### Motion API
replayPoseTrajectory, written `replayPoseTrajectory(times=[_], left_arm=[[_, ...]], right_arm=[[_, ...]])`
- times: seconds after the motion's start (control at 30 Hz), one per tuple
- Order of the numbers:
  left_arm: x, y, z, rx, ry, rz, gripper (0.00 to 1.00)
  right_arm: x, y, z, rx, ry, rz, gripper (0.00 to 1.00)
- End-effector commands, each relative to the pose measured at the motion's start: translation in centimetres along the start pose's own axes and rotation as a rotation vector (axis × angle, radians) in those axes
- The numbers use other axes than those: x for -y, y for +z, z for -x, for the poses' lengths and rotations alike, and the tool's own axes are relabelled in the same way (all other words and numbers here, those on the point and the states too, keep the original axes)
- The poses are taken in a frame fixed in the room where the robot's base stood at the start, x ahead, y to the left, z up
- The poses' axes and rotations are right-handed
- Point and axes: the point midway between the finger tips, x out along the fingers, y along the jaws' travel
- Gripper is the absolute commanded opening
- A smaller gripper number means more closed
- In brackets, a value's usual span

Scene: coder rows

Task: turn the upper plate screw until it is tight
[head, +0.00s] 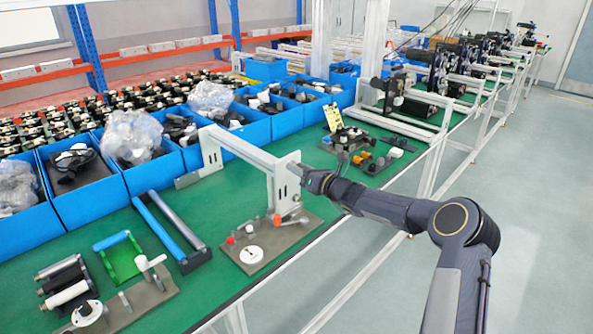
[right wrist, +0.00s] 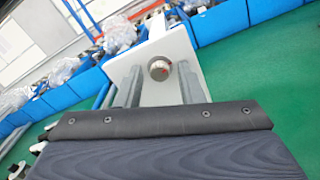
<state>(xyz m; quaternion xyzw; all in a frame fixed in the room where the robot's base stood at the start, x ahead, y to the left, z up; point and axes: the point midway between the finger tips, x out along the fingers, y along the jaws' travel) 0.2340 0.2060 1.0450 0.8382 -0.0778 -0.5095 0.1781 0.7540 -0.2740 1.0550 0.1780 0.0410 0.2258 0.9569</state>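A light grey upright plate (head: 283,188) stands at the end of a grey arm-like frame on the green bench. The right wrist view shows the plate (right wrist: 160,91) face-on, with one round metal screw head (right wrist: 159,70) with small red marks. My right gripper (head: 302,174) is at the upper part of the plate and hides the screw in the head view. Its two grey fingers (right wrist: 159,84) are apart, with the screw head in line with the gap and nothing gripped. Whether the fingertips reach around the screw I cannot tell. My left gripper is not in view.
A base plate (head: 292,236) with small red and white parts lies under the frame. Blue bins (head: 107,195) line the back of the bench. A blue-handled rack (head: 172,235) is to the left. Small parts (head: 383,158) lie to the right. The bench's front edge is close.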

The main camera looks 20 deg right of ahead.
Motion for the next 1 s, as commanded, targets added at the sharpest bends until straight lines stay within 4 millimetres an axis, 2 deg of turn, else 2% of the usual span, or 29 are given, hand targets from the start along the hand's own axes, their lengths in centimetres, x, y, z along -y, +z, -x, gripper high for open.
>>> replayPoseTrajectory(times=[0.03,0.1,0.8,1.0], left_arm=[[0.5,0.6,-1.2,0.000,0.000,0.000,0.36],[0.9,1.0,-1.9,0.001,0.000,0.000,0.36],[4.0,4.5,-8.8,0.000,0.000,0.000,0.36],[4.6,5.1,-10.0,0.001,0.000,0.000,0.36]], right_arm=[[0.2,-0.6,0.0,0.001,0.000,0.034,0.35],[0.2,-0.6,0.0,0.002,0.000,0.085,0.35],[0.2,-0.6,0.0,0.003,0.000,0.634,0.35],[0.1,-0.2,0.0,0.003,-0.001,0.774,0.35]])
